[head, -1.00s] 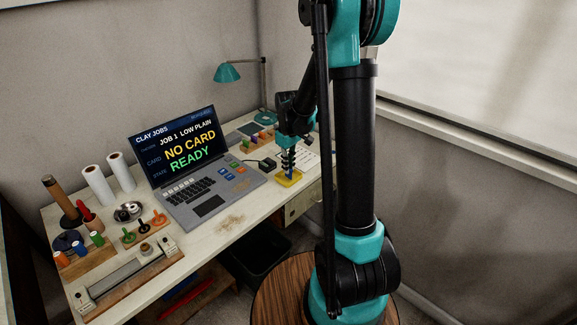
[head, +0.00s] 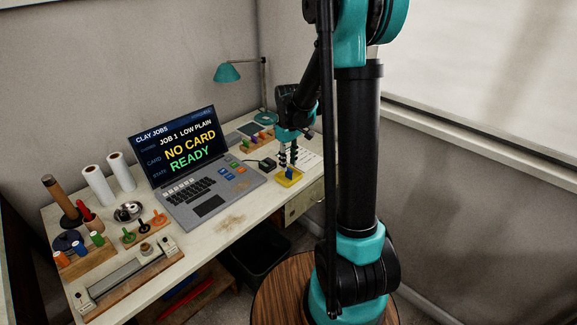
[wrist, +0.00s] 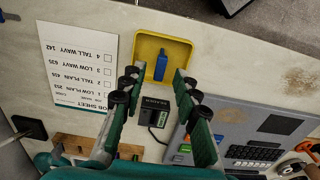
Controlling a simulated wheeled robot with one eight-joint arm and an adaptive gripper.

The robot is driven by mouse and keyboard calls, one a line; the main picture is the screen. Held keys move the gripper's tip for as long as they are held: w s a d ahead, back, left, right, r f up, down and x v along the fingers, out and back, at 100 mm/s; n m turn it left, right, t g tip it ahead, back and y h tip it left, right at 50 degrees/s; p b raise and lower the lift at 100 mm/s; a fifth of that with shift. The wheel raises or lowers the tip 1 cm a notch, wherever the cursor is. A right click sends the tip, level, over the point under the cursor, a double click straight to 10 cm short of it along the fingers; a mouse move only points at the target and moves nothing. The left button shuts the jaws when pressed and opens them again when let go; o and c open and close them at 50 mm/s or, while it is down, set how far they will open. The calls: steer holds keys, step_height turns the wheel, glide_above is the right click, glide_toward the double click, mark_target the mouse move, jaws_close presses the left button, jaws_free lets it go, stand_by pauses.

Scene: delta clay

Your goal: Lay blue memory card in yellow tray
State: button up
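The yellow tray (head: 284,182) sits on the desk to the right of the laptop and shows at the top of the wrist view (wrist: 140,45). The blue memory card (head: 289,172) is inside the tray and also shows in the wrist view (wrist: 160,68). It looks raised, but I cannot tell whether it stands or leans. My gripper (head: 289,157) is over the tray. In the wrist view my gripper (wrist: 157,78) has its fingers spread wide, one on each side of the card, with clear gaps between. Nothing is held.
The laptop (head: 211,205) stands left of the tray, reading NO CARD. A small black reader (wrist: 155,114) with a cable lies near the tray. A job sheet (wrist: 83,70) lies beside the tray. A lamp (head: 228,72) stands behind.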

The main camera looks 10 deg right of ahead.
step_height(320, 180, up, 10)
steer(key=s+d+f+m+t, duration=0.2)
steer(key=s+f, duration=0.3)
steer(key=s, duration=0.6)
steer(key=s+d+f+m+t, duration=0.2)
steer(key=s+f+m, duration=0.2)
steer(key=s, duration=0.7)
steer(key=shift+f+m, duration=0.4)
steer(key=shift+m, duration=0.2)
